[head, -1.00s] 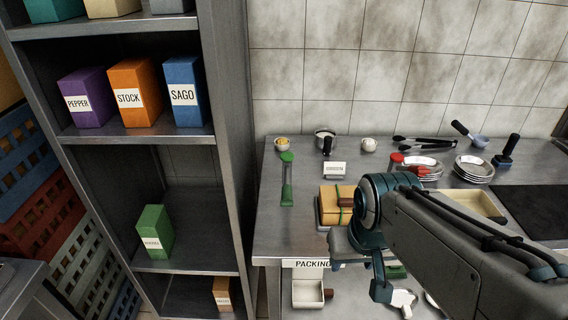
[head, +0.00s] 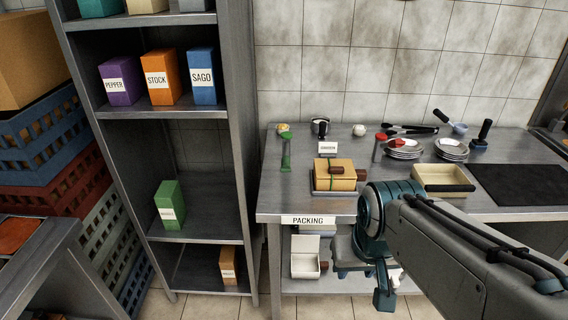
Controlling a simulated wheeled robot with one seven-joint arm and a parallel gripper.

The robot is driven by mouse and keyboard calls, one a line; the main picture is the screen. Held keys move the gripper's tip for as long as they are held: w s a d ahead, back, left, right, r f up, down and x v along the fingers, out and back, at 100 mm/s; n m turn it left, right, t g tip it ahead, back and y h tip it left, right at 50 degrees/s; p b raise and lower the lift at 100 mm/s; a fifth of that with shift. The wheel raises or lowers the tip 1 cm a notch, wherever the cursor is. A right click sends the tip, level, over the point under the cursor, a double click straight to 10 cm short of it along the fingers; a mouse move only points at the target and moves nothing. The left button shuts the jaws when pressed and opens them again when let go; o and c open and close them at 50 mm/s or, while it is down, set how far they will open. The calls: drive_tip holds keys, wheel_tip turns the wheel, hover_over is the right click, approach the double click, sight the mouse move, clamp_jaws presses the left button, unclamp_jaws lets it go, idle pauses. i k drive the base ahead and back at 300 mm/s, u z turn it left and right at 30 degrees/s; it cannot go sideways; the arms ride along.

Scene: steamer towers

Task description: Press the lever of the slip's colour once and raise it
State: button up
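A green lever (head: 286,150) stands upright at the left of the steel table, its knob at the top. A red lever (head: 380,146) stands farther right, in front of the plates. A small white card (head: 327,148) stands between them; its print is too small to read surely. Below it is a tan box (head: 338,175) with a brown handle and a green band, on a grey tray. My arm reaches in from the lower right. Part of my gripper (head: 347,252) seems to show below the table's front edge, away from both levers; its fingertips are not clear.
Plates (head: 403,150), tongs, a pale open bin (head: 440,178) and a dark hob (head: 520,185) fill the table's right side. A steel shelf unit (head: 249,130) with labelled boxes stands at left. Stacked crates (head: 50,140) lie beyond it. The table's front left is clear.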

sight(285, 167)
drive_tip(key=i, duration=1)
drive_tip(key=z, duration=0.6)
